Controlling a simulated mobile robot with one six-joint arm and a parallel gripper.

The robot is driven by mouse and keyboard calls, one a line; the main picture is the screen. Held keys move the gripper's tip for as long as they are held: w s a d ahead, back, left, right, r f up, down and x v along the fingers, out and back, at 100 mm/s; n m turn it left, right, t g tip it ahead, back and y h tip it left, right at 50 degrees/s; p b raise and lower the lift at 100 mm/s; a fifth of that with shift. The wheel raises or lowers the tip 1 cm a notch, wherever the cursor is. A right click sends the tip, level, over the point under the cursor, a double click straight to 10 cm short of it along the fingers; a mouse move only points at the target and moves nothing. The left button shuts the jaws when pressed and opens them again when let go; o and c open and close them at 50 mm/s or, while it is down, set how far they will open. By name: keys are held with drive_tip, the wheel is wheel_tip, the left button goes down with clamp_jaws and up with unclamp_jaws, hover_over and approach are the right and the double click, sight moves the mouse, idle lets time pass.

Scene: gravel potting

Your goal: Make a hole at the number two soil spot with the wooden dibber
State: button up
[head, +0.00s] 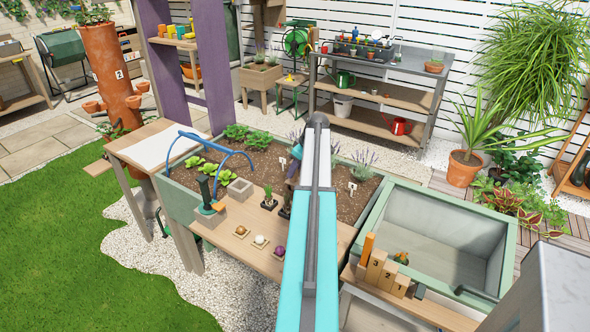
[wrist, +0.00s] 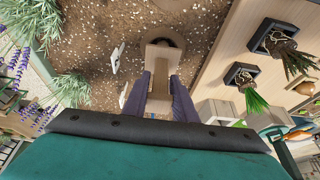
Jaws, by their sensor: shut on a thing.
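The wooden dibber (wrist: 160,75) is between the purple fingers of my gripper (wrist: 162,88) in the wrist view, over brown soil (wrist: 95,25). My gripper is shut on it. A dark round patch shows at its far end; I cannot tell whether that is a hole, a shadow or part of the tool. In the head view my gripper (head: 293,172) is low over the planter soil (head: 335,203), mostly hidden by my arm, and the dibber is hidden. White markers stand in the soil, one right of my arm (head: 352,187); their numbers are too small to read.
The planter's wooden ledge (head: 235,245) holds bulbs in small trays and dark pots with plants. A blue arched handle (head: 215,140) rises at the left. Lavender (wrist: 68,90) and leafy plants (head: 235,132) edge the soil. A pale green basin (head: 430,240) stands at right beside numbered wooden blocks (head: 388,277).

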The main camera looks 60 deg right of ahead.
drive_tip(key=shift+f+b, duration=0.7)
drive_tip(key=shift+f, duration=0.9)
idle(0.3)
drive_tip(key=shift+r+p, duration=2.25)
drive_tip(key=shift+r, duration=2.9)
drive_tip(key=shift+r, duration=0.1)
drive_tip(key=shift+r+p, duration=1.15)
drive_tip(key=shift+r, duration=1.25)
drive_tip(key=shift+s, duration=0.1)
